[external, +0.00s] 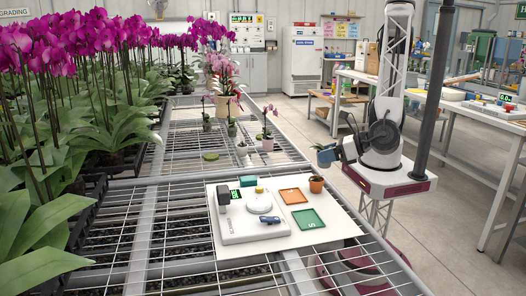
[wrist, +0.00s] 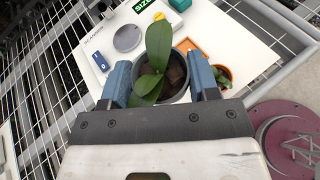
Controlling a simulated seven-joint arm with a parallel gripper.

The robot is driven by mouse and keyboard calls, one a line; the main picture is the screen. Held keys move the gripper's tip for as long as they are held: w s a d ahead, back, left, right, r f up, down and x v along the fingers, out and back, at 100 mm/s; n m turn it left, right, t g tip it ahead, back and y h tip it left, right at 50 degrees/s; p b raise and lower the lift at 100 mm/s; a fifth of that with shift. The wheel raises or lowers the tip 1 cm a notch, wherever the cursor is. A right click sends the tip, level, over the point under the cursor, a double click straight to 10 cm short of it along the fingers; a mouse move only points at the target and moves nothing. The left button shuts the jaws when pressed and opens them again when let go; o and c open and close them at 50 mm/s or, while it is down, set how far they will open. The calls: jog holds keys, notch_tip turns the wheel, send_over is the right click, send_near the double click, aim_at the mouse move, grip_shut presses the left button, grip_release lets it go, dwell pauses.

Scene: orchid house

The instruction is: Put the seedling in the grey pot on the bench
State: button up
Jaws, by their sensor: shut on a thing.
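The seedling (wrist: 155,62) has a few broad green leaves and stands in a dark grey pot (wrist: 181,96) in the wrist view. My gripper (wrist: 161,84) is shut on this pot, with one blue finger on each side. In the external view my gripper (external: 326,155) is above the right edge of the white board, close to a small terracotta pot. The grey pot and seedling cannot be made out clearly there. The bench (external: 185,167) is a metal mesh top, and the white board (external: 340,226) lies on it.
The terracotta pot with a plant (external: 316,185) stands on the board beside an orange tray (external: 290,196) and a green tray (external: 308,218). Small potted orchids (external: 267,144) stand farther back. Dense purple orchids (external: 75,55) fill the left. Some mesh is bare.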

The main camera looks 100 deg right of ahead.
jog(key=shift+s+a, duration=0.65)
jog(key=shift+s, duration=0.15)
jog(key=shift+w+d+f, duration=0.1)
jog(key=shift+f, duration=2.4)
jog(key=shift+f, duration=0.1)
jog(key=shift+f, duration=1.9)
jog(key=shift+f, duration=2)
jog(key=shift+f, duration=0.1)
